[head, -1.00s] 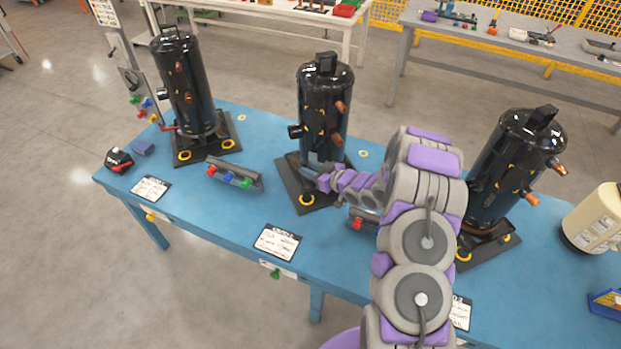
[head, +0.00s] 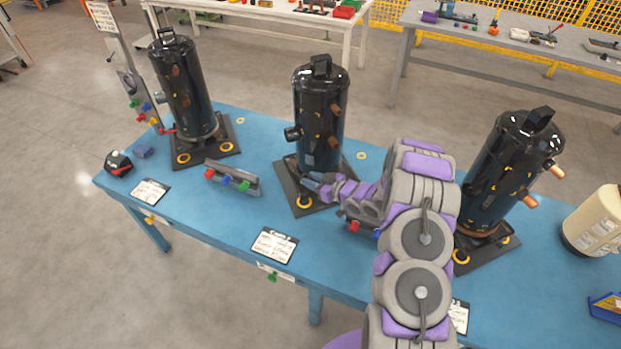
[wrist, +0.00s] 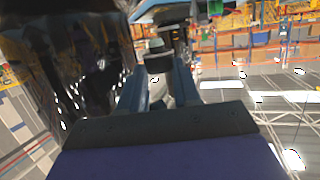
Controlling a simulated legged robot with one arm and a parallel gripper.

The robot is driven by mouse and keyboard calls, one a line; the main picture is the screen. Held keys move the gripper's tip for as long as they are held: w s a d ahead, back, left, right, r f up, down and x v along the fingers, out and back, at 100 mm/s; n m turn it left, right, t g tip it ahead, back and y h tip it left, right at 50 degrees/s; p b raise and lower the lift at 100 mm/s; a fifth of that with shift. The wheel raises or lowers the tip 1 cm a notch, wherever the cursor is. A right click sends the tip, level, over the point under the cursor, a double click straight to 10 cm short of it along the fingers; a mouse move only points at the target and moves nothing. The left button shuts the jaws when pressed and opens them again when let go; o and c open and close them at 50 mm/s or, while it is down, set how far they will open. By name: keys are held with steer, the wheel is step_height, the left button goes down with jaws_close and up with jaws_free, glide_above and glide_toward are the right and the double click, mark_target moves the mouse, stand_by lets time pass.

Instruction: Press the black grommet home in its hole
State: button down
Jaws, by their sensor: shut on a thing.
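The middle black compressor (head: 319,118) stands upright on a dark base plate (head: 288,186) with a yellow ring (head: 304,202) at its front corner. My gripper (head: 308,181) is low at the front of this compressor, just above the plate. In the wrist view my gripper (wrist: 160,75) has its two blue-grey fingers on either side of a small dark piece, apparently the black grommet (wrist: 158,61). The compressor's glossy body fills the left of that view. The grommet cannot be made out in the head view, and I cannot tell which hole it belongs to or whether it touches one.
Black compressors stand at left (head: 184,90) and right (head: 505,170) on the blue table (head: 345,262). Racks with coloured knobs (head: 232,178) and a label card (head: 274,245) lie near the front edge. A cream container (head: 597,222) stands far right.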

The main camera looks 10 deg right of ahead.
steer(key=shift+a+f, duration=0.1)
steer(key=shift+f, duration=2.3)
steer(key=shift+a, duration=0.3)
steer(key=shift+d, duration=0.2)
steer(key=shift+a, duration=0.15)
steer(key=shift+r+p, duration=0.1)
steer(key=shift+p, duration=0.35)
steer(key=shift+s+f, duration=0.1)
steer(key=shift+f, duration=1.05)
